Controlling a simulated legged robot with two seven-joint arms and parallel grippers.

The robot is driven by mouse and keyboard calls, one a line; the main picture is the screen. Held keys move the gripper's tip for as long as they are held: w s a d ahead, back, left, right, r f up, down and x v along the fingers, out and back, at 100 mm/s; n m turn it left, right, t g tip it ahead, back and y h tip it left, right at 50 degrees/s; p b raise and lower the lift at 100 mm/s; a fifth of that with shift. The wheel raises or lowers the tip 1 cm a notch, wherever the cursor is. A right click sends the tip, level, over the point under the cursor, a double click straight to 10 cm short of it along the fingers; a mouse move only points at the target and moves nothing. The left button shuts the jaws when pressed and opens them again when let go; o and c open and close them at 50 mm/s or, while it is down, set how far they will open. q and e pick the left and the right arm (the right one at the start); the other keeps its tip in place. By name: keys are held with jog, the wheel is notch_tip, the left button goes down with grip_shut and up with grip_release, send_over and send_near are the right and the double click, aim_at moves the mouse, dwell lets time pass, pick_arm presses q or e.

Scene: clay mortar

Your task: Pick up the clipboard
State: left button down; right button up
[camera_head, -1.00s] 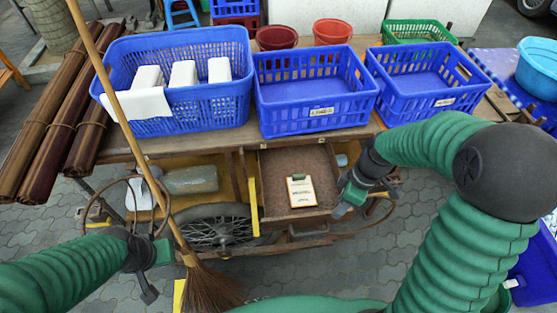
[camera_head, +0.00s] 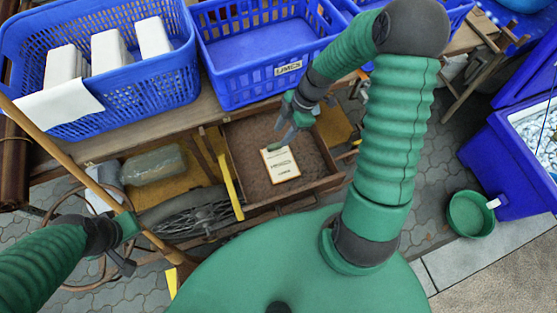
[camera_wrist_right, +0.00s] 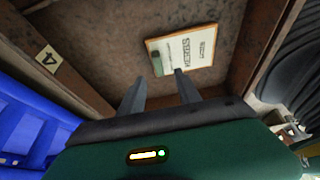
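The clipboard (camera_head: 281,164) is a small cream board with dark print and a green clip at its top left. It lies flat in the open brown drawer (camera_head: 240,135) of the wooden cart. My right gripper (camera_head: 284,138) is over the drawer, just above the clipboard's top edge in the head view. In the right wrist view the fingers of my right gripper (camera_wrist_right: 160,88) are spread and empty, pointing toward the clipboard (camera_wrist_right: 183,49), apart from it. My left gripper (camera_head: 128,245) is at the lower left by the broom handle; its fingers are too unclear to judge.
Blue baskets (camera_head: 270,60) stand on the cart top above the drawer, one holding white blocks (camera_head: 110,50). A broom (camera_head: 85,180) leans at the left. A wheel (camera_head: 195,218) lies left of the drawer. A green basin (camera_head: 470,214) stands on the paving at right.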

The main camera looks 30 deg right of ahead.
aim_at(275, 145)
jog(key=shift+x, duration=1.1)
jog(key=b+x, duration=0.1)
jog(key=x, duration=0.3)
jog(key=shift+w+f, duration=0.2)
jog(key=shift+f, duration=0.2)
jog(key=shift+r, duration=0.1)
grip_shut()
